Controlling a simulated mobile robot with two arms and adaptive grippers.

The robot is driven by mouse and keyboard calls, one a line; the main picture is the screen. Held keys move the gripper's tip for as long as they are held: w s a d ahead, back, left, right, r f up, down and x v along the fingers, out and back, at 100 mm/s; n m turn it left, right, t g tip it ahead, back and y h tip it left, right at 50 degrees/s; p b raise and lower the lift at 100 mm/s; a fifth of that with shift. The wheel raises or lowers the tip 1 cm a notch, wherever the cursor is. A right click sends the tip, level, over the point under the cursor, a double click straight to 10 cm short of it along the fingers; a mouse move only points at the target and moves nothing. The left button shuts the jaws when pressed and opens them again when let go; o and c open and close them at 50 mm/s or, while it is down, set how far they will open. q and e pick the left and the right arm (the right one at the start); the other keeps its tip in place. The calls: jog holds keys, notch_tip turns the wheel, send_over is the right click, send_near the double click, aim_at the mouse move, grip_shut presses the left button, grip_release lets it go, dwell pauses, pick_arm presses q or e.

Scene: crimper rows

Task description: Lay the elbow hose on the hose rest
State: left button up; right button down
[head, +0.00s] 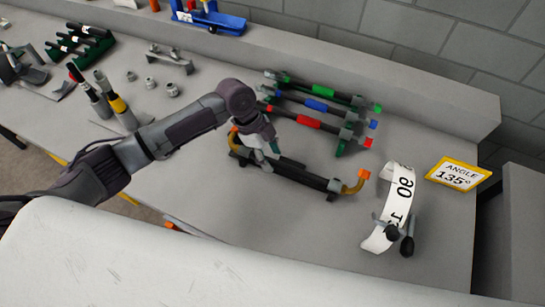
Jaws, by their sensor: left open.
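The elbow hose (318,181) is a black hose with brass-coloured bent ends and orange tips, one at the right and one partly behind my gripper. It lies along a low dark rest with grey end brackets (335,187), which appears to be the hose rest; the exact contact is too small to tell. My left gripper (269,149) is open, pointing down at the hose's left half. It hides part of the hose, and I cannot tell whether the fingers touch it. My right gripper is not in view.
A rack behind holds hoses with green, blue (319,105) and red bands. A curved white scale (401,190) with dark knobs and a yellow-framed "ANGLE 135°" sign (459,174) stand at right. The table front is bare.

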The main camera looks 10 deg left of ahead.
pick_arm(q)
jog(key=v, duration=1)
jog(key=shift+r, duration=0.3)
